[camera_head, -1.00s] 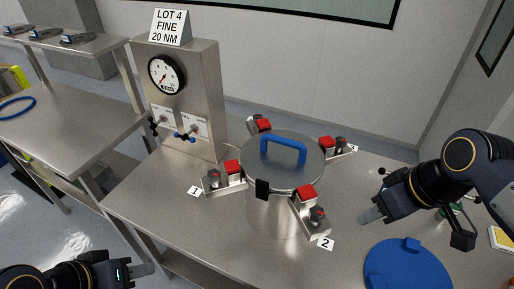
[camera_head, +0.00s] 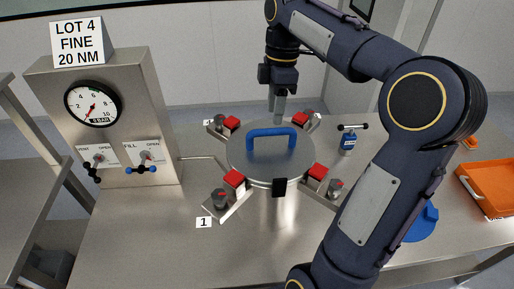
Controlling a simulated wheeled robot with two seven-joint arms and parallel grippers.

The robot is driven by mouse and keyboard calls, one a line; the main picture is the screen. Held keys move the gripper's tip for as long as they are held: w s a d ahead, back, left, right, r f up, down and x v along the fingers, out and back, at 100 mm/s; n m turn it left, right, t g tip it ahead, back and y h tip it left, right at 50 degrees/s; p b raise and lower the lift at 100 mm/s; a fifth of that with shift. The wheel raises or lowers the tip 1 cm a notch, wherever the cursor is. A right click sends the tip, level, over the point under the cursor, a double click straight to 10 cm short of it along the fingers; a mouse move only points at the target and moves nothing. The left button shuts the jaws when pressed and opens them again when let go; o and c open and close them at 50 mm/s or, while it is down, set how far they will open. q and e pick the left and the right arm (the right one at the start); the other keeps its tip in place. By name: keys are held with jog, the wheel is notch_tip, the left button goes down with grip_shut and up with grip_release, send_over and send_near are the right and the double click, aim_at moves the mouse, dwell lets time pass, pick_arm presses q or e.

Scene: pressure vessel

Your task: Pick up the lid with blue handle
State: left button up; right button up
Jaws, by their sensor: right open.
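The round metal lid (camera_head: 246,165) with its blue handle (camera_head: 270,132) sits flat on the pressure vessel in the middle of the bench. The handle is an upright arch across the lid's centre. My right gripper (camera_head: 279,117) is open and points down at the far side of the handle, its fingertips close to it in the picture. I cannot tell whether they touch it. No lid part shows between the fingers. My left gripper is out of view.
Several clamps with red blocks (camera_head: 234,179) surround the lid. A gauge panel (camera_head: 110,140) stands at left. An orange tray (camera_head: 490,185) is at far right. The front-left bench is clear.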

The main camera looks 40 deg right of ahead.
aim_at(272, 129)
jog(key=f, duration=0.7)
jog(key=shift+s+a+f+p, duration=0.2)
jog(key=shift+a+p, duration=0.1)
jog(key=shift+a, duration=0.1)
grip_shut()
jog(key=shift+w, duration=0.1)
dwell(0.8)
jog(key=shift+r, duration=0.2)
